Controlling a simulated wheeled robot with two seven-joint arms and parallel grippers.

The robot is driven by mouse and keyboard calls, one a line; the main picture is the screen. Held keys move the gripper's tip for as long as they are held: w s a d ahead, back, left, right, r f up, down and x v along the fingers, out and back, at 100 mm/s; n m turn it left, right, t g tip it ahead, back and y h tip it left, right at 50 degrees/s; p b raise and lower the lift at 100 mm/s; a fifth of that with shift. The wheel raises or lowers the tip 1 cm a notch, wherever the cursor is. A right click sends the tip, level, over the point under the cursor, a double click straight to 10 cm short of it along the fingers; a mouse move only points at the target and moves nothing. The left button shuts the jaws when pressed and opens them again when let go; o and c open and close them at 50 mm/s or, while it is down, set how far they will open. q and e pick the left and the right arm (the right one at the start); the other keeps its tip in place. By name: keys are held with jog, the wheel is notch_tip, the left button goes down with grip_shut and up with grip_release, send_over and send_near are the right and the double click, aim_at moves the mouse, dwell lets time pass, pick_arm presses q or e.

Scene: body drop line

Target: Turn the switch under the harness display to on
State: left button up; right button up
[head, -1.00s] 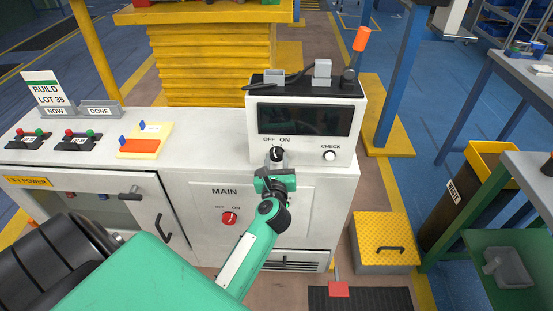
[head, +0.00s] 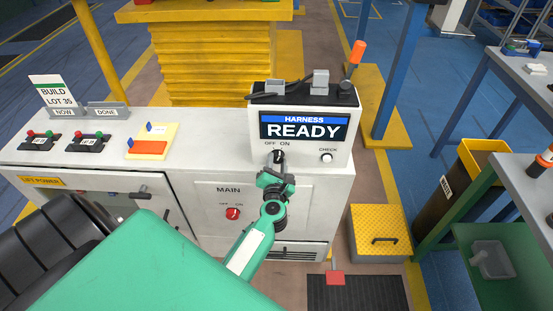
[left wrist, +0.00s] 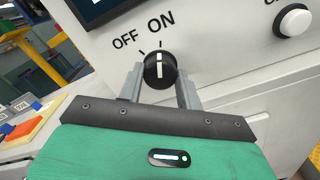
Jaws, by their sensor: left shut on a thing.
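The harness display (head: 304,127) is lit in the head view and reads "HARNESS READY". Below it, the black switch knob (head: 278,157) sits under the OFF and ON labels. In the left wrist view the knob (left wrist: 160,72) has a white pointer line directed at the ON mark. My left gripper (head: 277,168) is shut on the knob, with one grey finger on each side of it in the left wrist view (left wrist: 160,85). The fingers partly cover the knob in the head view. My right gripper does not show.
A white CHECK button (head: 327,158) is right of the knob. A red MAIN switch (head: 232,213) is on the cabinet front below. An orange-tipped lever (head: 357,52) rises behind the display box. A yellow step (head: 378,222) stands on the floor to the right.

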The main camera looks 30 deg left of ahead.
pick_arm(q)
jog(key=shift+a+m, duration=0.15)
jog(key=shift+m, duration=0.15)
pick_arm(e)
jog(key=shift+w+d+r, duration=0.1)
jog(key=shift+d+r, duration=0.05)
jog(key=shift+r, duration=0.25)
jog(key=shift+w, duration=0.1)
pick_arm(q)
jog(key=o, duration=1)
jog(key=shift+s+a, duration=0.15)
jog(key=shift+a, duration=0.05)
jog(key=shift+s+d, duration=0.3)
jog(key=shift+s, duration=0.1)
jog(key=b+v, duration=0.2)
jog(key=v, duration=1)
jog(key=shift+s+d, duration=0.15)
jog(key=shift+s, duration=0.2)
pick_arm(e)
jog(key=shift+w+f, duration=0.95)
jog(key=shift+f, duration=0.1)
